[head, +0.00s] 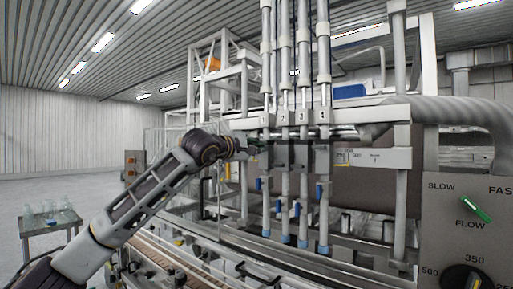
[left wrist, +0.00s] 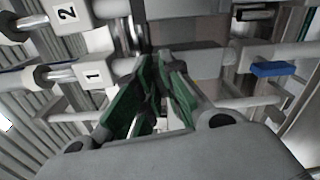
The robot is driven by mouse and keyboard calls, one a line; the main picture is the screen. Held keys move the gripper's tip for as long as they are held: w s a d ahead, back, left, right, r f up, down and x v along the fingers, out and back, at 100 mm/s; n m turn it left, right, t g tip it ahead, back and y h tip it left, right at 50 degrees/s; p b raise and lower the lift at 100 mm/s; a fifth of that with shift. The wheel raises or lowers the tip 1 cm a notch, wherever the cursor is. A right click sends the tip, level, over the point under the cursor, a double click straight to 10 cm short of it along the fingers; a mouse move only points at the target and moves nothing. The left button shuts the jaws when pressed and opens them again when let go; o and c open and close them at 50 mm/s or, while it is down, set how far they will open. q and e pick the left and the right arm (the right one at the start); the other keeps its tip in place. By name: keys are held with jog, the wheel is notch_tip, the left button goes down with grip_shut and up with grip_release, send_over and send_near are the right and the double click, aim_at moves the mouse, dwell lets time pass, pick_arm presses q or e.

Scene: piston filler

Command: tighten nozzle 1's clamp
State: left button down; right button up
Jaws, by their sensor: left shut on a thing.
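Nozzle 1 (head: 265,188) is the leftmost of a row of upright nozzles, below the white number plate 1 (head: 267,119). The plate also shows in the left wrist view (left wrist: 92,75), with plate 2 (left wrist: 67,14) beside it. My left gripper (head: 250,149) reaches in from the left at nozzle 1, just below its plate. In the left wrist view its green-padded fingers (left wrist: 157,68) converge close to a grey block (left wrist: 190,64) on the nozzle line. They are shut on a small part, taken as nozzle 1's clamp, mostly hidden between the pads. My right gripper is out of view.
Blue levers (head: 278,206) stick out from the nozzles, one also near the fingers in the left wrist view (left wrist: 271,69). A conveyor (head: 165,258) runs below. A control panel (head: 468,215) stands right. A table with glassware (head: 50,222) stands far left.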

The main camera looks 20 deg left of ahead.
pick_arm(q)
jog(key=shift+f+m, duration=0.1)
jog(key=shift+m, duration=1)
jog(key=c, duration=1.6)
grip_release()
jog(key=shift+o, duration=0.2)
jog(key=v, duration=1.2)
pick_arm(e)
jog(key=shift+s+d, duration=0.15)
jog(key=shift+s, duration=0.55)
